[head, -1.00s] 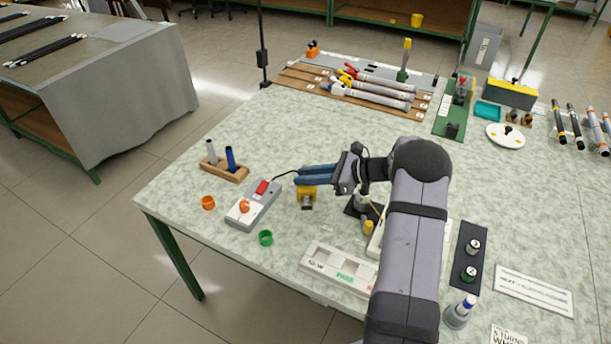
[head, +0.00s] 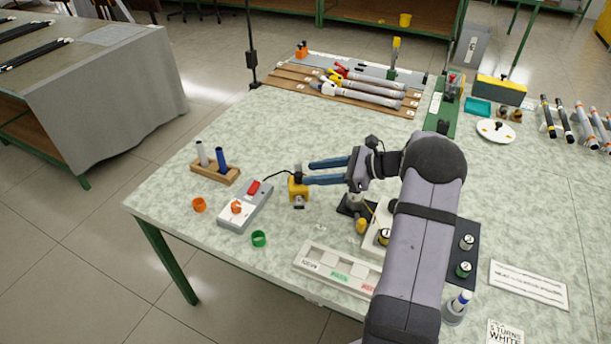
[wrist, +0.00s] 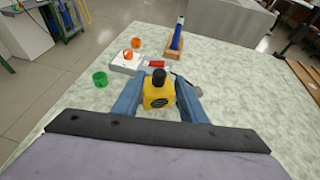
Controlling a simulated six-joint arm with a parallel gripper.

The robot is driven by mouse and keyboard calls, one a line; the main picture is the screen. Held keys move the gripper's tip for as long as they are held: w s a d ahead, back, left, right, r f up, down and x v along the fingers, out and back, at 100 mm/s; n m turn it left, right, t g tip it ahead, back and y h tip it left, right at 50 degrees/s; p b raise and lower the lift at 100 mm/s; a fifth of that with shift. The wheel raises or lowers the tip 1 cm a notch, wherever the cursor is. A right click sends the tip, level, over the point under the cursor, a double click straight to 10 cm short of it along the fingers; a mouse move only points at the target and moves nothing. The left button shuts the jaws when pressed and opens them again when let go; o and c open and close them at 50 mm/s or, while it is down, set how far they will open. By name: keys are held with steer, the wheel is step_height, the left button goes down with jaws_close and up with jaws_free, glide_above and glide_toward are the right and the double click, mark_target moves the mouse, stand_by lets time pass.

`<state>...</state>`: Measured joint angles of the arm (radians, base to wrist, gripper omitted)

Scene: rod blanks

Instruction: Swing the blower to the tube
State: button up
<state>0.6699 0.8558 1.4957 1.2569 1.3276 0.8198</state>
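The yellow blower (head: 298,189) stands on the table with a dark knob on top, a grey front piece and a black cable beside it. In the wrist view the blower (wrist: 157,97) shows between my fingertips, with gaps on both sides. My gripper (head: 307,173) is open and empty, its two blue fingers spread just right of the blower. I cannot tell which thing is the tube; grey tubes (head: 368,92) with red and yellow ends lie on the wooden rack at the back.
A grey control box (head: 245,207) with a red switch is left of the blower. A wooden block (head: 215,172) holds two upright pieces. An orange ring (head: 199,205) and a green ring (head: 259,239) lie nearby. A labelled white tray (head: 335,270) is in front.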

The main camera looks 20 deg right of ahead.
steer(key=shift+v, duration=0.9)
steer(key=shift+c, duration=0.7)
